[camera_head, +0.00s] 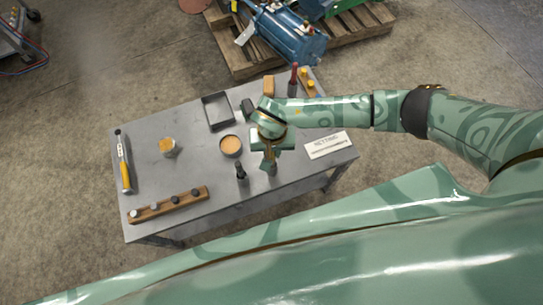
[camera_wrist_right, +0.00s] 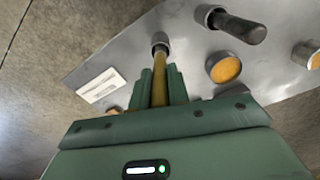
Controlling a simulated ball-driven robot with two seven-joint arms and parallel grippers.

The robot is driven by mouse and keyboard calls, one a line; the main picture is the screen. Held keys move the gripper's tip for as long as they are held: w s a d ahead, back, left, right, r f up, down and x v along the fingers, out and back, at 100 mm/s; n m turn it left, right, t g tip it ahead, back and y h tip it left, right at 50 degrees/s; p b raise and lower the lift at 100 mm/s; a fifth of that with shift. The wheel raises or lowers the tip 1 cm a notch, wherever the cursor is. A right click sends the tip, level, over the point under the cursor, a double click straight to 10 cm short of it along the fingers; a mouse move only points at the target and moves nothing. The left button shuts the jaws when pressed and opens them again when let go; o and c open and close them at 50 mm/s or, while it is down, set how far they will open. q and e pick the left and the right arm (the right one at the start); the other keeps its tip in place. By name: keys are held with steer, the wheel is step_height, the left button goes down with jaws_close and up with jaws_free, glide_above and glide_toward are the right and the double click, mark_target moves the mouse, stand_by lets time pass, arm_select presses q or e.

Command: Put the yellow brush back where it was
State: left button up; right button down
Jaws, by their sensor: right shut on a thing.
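My right gripper (camera_head: 270,152) is over the right part of the grey metal table (camera_head: 195,172). In the wrist view its two fingers (camera_wrist_right: 161,88) are shut on the yellow brush (camera_wrist_right: 159,78), around its handle. The brush's far end meets a small grey round holder (camera_wrist_right: 160,38) on the table; I cannot tell how deep it sits in it. In the head view the gripper mostly hides the brush, and the holder shows just below it (camera_head: 271,170). A second holder beside it carries a dark-handled tool (camera_wrist_right: 240,26), also in the head view (camera_head: 241,172). My left gripper is not in view.
A round tin with orange contents (camera_head: 231,146) stands left of the gripper. A white sign (camera_head: 328,145) lies to the right. A grey tray (camera_head: 217,111), a wooden rack (camera_head: 167,204) and a yellow-handled tool (camera_head: 124,163) are further left. The table's front edge is close.

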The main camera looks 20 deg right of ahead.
mark_target(272, 157)
step_height(272, 157, down, 4)
steer(key=shift+s+r+b, duration=0.1)
steer(key=shift+b, duration=0.7)
steer(key=shift+r, duration=0.1)
steer(key=c, duration=1.3)
jaws_free()
steer(key=shift+f, duration=0.2)
steer(key=shift+c, duration=0.2)
steer(key=shift+r, duration=0.1)
